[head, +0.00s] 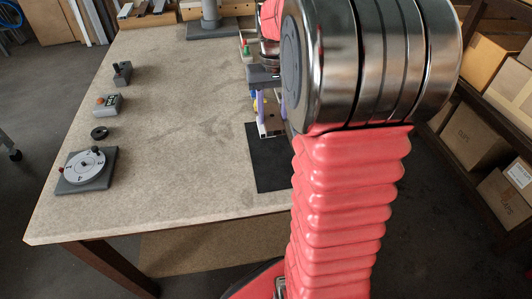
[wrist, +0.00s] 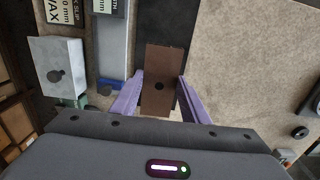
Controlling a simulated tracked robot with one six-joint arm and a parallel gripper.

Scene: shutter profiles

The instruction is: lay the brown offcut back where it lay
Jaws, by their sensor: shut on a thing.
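The brown offcut (wrist: 161,65) is a flat brown piece with a dark round spot in its middle, seen in the wrist view. My gripper (wrist: 160,90) has its two purple fingers closed on the sides of the offcut. The offcut's far end overlaps a dark mat (wrist: 167,22) in that view. In the head view my gripper (head: 262,107) is near the far end of the black mat (head: 266,165), partly hidden by my arm. I cannot make out the offcut there, nor tell its height above the table.
In the wrist view a grey profile (wrist: 113,50) and a pale block with a dark hole (wrist: 56,68) lie left of the offcut. In the head view a dial (head: 86,168) and small devices stand on the table's left side. The table's middle (head: 180,130) is clear.

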